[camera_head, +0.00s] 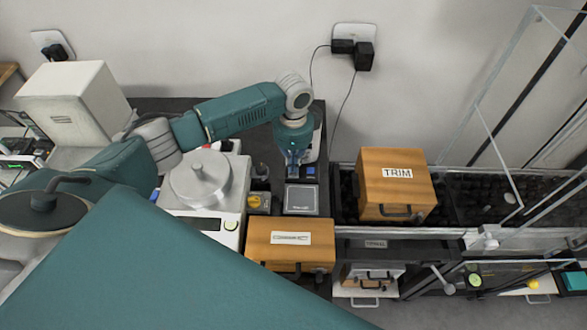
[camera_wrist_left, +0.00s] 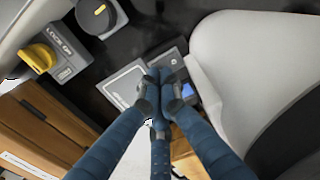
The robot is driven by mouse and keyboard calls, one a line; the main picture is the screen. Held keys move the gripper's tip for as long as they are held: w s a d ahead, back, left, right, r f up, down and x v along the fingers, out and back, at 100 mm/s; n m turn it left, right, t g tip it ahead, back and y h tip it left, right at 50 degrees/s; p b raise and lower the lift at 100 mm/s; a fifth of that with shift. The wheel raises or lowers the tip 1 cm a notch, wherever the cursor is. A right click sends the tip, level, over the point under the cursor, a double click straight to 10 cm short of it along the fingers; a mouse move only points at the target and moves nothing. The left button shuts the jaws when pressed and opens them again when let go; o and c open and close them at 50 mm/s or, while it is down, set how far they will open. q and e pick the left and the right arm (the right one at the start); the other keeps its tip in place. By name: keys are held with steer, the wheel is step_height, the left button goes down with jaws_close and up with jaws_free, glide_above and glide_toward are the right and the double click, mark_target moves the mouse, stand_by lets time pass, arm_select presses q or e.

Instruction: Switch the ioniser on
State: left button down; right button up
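My left gripper (camera_head: 294,157) reaches down from above, behind a grey square plate (camera_head: 301,198). In the left wrist view its blue fingers (camera_wrist_left: 165,84) are drawn together with nothing visible between them. The fingertips are over a small dark panel (camera_wrist_left: 172,62) with a round button-like mark; I cannot tell if they touch it. A small lit blue display (camera_wrist_left: 187,91) shows beside the fingers, and also in the head view (camera_head: 310,170). A pale curved housing (camera_wrist_left: 245,55) with a dark face stands right of the panel; it may be the ioniser. My right gripper is not in view.
A yellow knob (camera_wrist_left: 39,56) by a "LOCK OFF" label and a black knob (camera_wrist_left: 98,17) are close by. A wooden box (camera_head: 290,240) is in front, a "TRIM" box (camera_head: 398,180) to the right. A balance with a round metal lid (camera_head: 200,180) is left.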

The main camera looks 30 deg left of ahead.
mark_target(293, 173)
arm_select(q)
steer(key=shift+f, duration=0.6)
steer(key=shift+s+f+b, duration=0.15)
steer(key=shift+f+b, duration=0.05)
steer(key=shift+b, duration=0.1)
step_height(293, 173, up, 2)
steer(key=p, duration=0.2)
steer(key=shift+r+p, duration=0.2)
steer(key=shift+p, duration=0.2)
step_height(293, 173, up, 5)
steer(key=p, duration=0.5)
steer(key=shift+f, duration=0.1)
steer(key=shift+f, duration=0.1)
steer(key=shift+d, duration=0.1)
